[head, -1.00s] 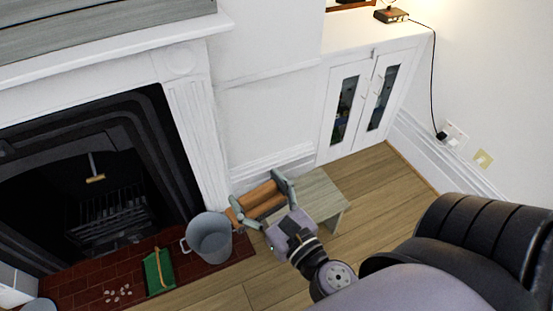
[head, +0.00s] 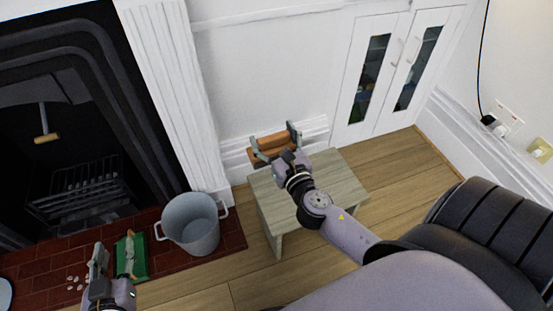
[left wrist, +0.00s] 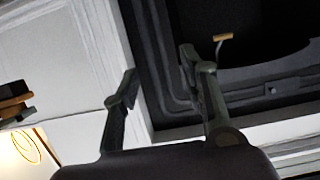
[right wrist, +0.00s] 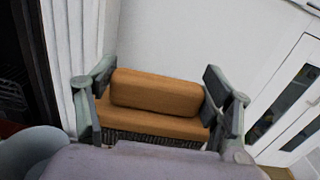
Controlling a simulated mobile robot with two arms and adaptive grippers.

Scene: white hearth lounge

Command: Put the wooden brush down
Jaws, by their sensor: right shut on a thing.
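The wooden brush (head: 270,149) is an orange-brown block with a raised grip and dark bristles. My right gripper (head: 275,140) is shut on it, one finger at each end. In the right wrist view the brush (right wrist: 158,92) sits level between the fingers, bristles downward. In the head view it shows at the back edge of a small wooden table (head: 332,178), near the white wall; I cannot tell whether it touches the table. My left gripper (head: 112,262) is empty at the lower left; its fingers stand apart in the left wrist view (left wrist: 160,68).
A grey metal bucket (head: 190,226) stands on the red brick hearth (head: 60,245), left of the table. A green dustpan (head: 138,262) and pale pebbles (head: 75,282) lie by my left gripper. The black fireplace (head: 80,110) is behind. White cabinet doors (head: 395,75) stand back right. Much of the tabletop is bare.

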